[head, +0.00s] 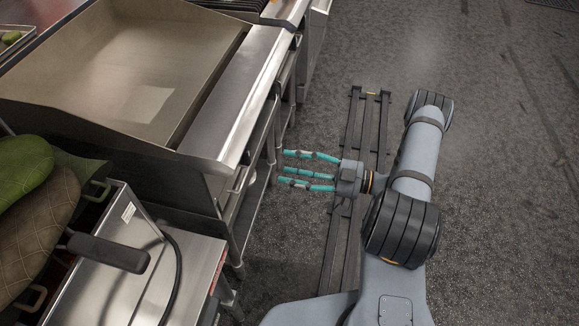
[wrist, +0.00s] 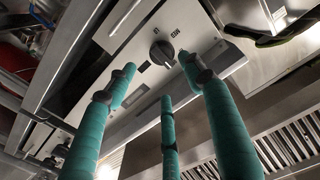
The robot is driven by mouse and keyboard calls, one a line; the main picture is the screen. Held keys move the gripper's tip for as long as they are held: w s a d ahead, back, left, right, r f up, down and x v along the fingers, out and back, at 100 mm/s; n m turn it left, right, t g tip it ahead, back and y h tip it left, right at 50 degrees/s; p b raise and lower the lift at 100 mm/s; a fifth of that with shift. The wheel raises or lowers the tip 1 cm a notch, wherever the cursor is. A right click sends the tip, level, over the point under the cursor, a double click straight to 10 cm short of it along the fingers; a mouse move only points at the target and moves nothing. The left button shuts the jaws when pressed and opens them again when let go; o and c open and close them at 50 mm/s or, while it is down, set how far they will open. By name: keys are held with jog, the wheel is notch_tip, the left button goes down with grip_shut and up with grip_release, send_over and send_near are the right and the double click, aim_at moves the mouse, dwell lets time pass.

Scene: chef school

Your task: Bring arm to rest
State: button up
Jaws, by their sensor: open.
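My gripper (head: 308,171) has teal fingers and is open and empty in the head view. It points left toward the steel counter, above the floor rail and to the right of the counter's front edge. In the wrist view, the three teal fingers of my gripper (wrist: 165,95) are spread with nothing between them. My grey arm (head: 418,160) is folded on the right side of the head view, over the rail.
A steel griddle unit (head: 130,85) stands at the left. Below it are a fryer unit (head: 125,255) with a black handle (head: 108,252) and oven mitts (head: 40,215). A black control knob (wrist: 162,52) shows in the wrist view. The floor (head: 500,180) at right is clear.

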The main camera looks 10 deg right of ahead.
aim_at(250, 160)
jog(key=x, duration=1.2)
jog(key=shift+w, duration=0.1)
jog(key=shift+d, duration=0.1)
